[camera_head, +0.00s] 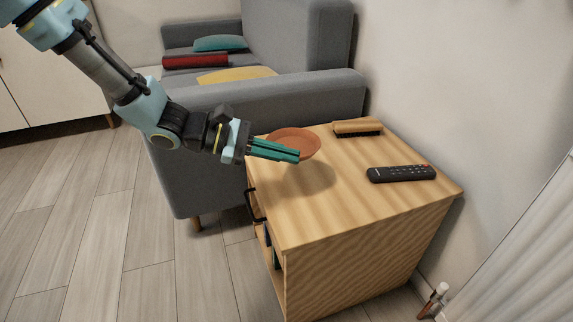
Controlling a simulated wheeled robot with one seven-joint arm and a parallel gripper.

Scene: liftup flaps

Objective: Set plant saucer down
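The plant saucer (296,137) is a round, shallow, terracotta-coloured dish. It is above the top of a wooden side table (330,220), towards its back left part, and a shadow falls on the wood below it. My gripper (298,156) reaches in from the left, with its green fingers at the saucer's near left rim. The fingers lie close together and appear to pinch the rim. The saucer looks close to level. The underside of the saucer is partly hidden by the fingers.
A black remote control (401,173) lies on the table's right side. A wooden brush (358,127) with dark bristles lies at the back edge. The front middle of the tabletop is clear. A grey sofa (270,100) stands behind the table, and a wall is at the right.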

